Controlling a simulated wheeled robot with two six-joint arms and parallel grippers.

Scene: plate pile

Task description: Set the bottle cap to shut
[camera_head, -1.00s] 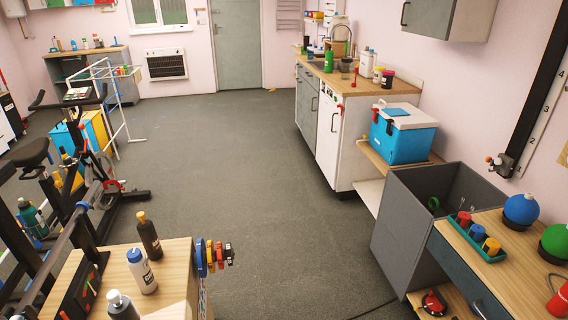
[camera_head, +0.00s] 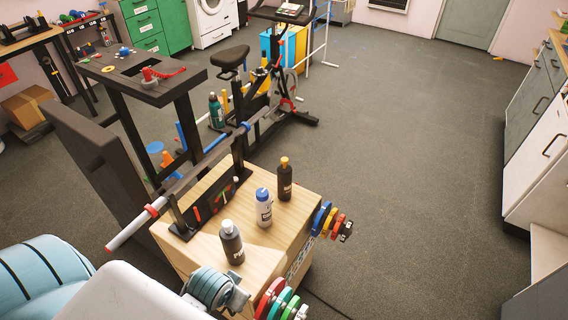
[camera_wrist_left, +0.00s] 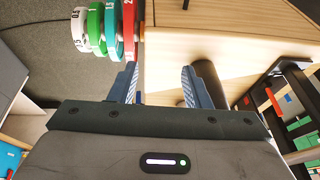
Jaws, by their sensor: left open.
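Several bottles stand upright on the wooden box top. All three caps appear to sit on the bottle tops; whether any is loose I cannot tell. My left gripper (camera_head: 238,293) is at the box's near edge, close to the grey-capped bottle. In the left wrist view my left gripper (camera_wrist_left: 159,80) is open and empty, with a dark bottle (camera_wrist_left: 211,82) partly hidden behind its right finger. My right gripper is not in view.
Coloured weight plates hang at the box's near corner (camera_head: 275,300) and right side (camera_head: 327,218). A barbell (camera_head: 190,178) and a black rack rise behind the bottles. A teal bottle (camera_head: 216,112) is near the exercise bike. Floor to the right is clear.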

